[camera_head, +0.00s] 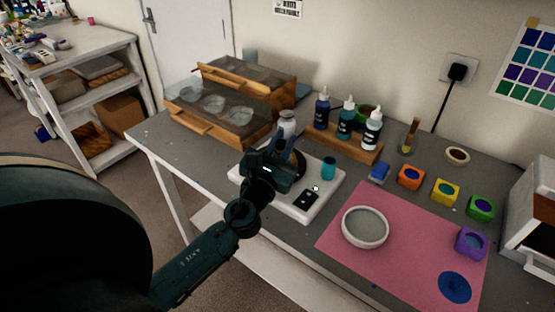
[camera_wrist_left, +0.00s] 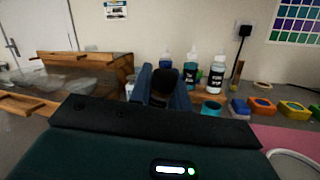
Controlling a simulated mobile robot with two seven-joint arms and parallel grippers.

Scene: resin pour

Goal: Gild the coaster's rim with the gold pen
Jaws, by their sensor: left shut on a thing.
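My left gripper (camera_head: 290,143) is over the white scale at the middle of the table. It is shut on a dark, round-topped thing (camera_wrist_left: 162,83), which shows between the fingers in the left wrist view; I cannot tell what it is. A blue disc (camera_head: 455,287) lies flat at the front right of the pink mat; I cannot tell whether it is the coaster. A pale round dish (camera_head: 365,228) with a raised rim sits on the mat's left part. A slim gold-brown upright thing (camera_head: 411,134) stands near the wall and may be the pen. My right gripper is not in view.
The white scale (camera_head: 326,199) bears a teal cup (camera_head: 329,167). A wooden rack (camera_head: 363,153) holds dropper bottles behind it. Wooden cases (camera_head: 205,131) stand at the back left. Several coloured pots, including an orange one (camera_head: 411,179), line the right. The pink mat (camera_head: 415,240) has free room.

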